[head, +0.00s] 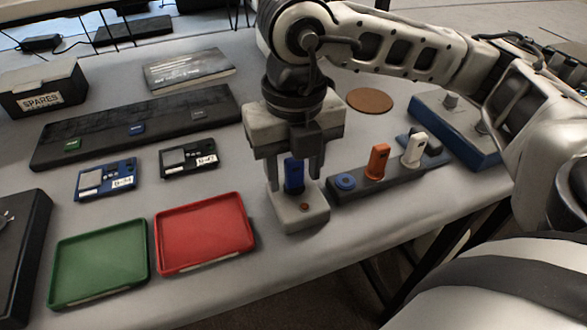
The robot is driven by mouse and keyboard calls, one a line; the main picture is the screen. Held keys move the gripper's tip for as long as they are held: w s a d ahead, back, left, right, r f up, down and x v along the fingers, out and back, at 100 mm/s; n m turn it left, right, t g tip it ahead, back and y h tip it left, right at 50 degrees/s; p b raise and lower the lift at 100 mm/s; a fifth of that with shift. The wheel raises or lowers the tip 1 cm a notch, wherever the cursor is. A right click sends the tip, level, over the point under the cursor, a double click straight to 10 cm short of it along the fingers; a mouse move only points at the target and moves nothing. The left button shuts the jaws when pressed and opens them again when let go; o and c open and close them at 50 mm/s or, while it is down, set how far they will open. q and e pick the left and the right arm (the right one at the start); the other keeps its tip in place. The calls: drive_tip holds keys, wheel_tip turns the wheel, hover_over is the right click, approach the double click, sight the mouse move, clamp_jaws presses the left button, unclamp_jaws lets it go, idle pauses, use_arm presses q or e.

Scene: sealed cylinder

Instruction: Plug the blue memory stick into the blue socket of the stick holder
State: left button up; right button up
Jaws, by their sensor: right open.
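The blue memory stick (292,176) stands upright in a light grey block (304,217) near the table's front. My right gripper (294,174) points down over it, open, with one finger on each side of the stick. I cannot tell whether the fingers touch it. The stick holder (362,192) is a dark grey bar just right of the block. Its blue socket (345,182) is at the left end and empty. My left gripper is not in view.
A green tray (99,256) and a red tray (204,233) lie left of the block. Two circuit boards, blue (106,179) and black (188,158), lie behind them. A blue box (457,130) with knobs stands right. A brown disc (369,100) lies behind.

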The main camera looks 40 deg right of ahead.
idle(0.4)
clamp_jaws()
drive_tip(key=shift+r, duration=0.15)
drive_tip(key=shift+r+p, duration=1.7)
drive_tip(key=shift+r, duration=1.2)
